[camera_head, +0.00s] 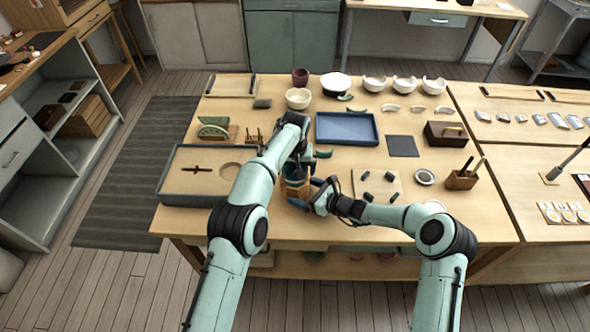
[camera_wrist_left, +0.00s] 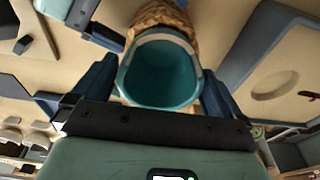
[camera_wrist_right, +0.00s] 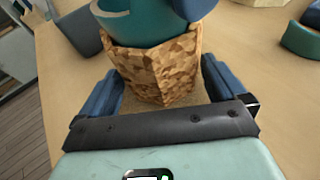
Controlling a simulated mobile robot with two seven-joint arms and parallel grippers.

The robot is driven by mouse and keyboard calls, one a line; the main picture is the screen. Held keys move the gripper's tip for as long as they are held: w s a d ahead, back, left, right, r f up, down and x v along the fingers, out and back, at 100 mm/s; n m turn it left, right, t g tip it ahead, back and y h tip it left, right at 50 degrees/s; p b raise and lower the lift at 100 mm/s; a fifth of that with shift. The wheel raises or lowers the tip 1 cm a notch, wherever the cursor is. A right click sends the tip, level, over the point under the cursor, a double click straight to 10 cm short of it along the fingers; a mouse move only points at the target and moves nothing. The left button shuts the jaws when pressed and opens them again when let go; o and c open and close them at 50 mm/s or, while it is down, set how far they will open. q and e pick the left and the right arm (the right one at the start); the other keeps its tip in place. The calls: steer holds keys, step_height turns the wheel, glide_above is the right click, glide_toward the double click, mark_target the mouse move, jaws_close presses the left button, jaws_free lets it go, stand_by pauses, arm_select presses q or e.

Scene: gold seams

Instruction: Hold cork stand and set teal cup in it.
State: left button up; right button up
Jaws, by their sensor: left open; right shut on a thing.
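The cork stand (camera_head: 296,189) is on the table near its front edge. In the right wrist view the stand (camera_wrist_right: 158,72) is a speckled tan block between the fingers of my right gripper (camera_wrist_right: 160,85), which is shut on it. The teal cup (camera_wrist_right: 150,27) rises from the top of the stand, its lower part hidden inside. The left wrist view looks into the open mouth of the cup (camera_wrist_left: 160,75), with a pale band along part of its rim. My left gripper (camera_head: 299,164) is over the cup, open, with its blue fingers on either side.
A cork-lined tray (camera_head: 178,178) lies left of the stand. A blue tray (camera_head: 347,128) lies behind it. A pale board with dark pads (camera_head: 376,186) is to the right, close to my right wrist. White bowls (camera_head: 405,85) stand along the back.

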arm_select(q)
steer(key=shift+r, duration=2.45)
arm_select(e)
steer(key=shift+r, duration=0.1)
steer(key=o, duration=0.4)
steer(key=shift+c, duration=0.2)
steer(key=shift+d, duration=0.1)
